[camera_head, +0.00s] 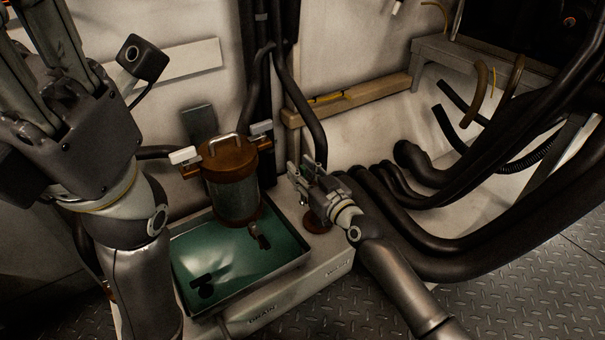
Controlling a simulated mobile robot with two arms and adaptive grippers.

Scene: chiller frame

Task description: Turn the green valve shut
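I cannot make out a green valve. My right gripper (300,174) is just right of a glass canister (238,197) with a brown lid and metal handle, above a small reddish-brown round base (317,222) on the pale ledge. The gripper and wrist cover what is directly behind them. Its fingers look spread, but whether anything is between them is unclear. White-ended fittings (185,156) stick out on both sides of the lid. My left gripper (48,70) is raised at the upper left, large and close, away from the canister; its fingertips are not clear.
A tray (300,262) with green liquid lies below the canister, with dark pieces in it. Thick black hoses (450,200) crowd the right side. A wooden rail (345,100) runs along the back wall. Metal tread floor (500,300) is open at lower right.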

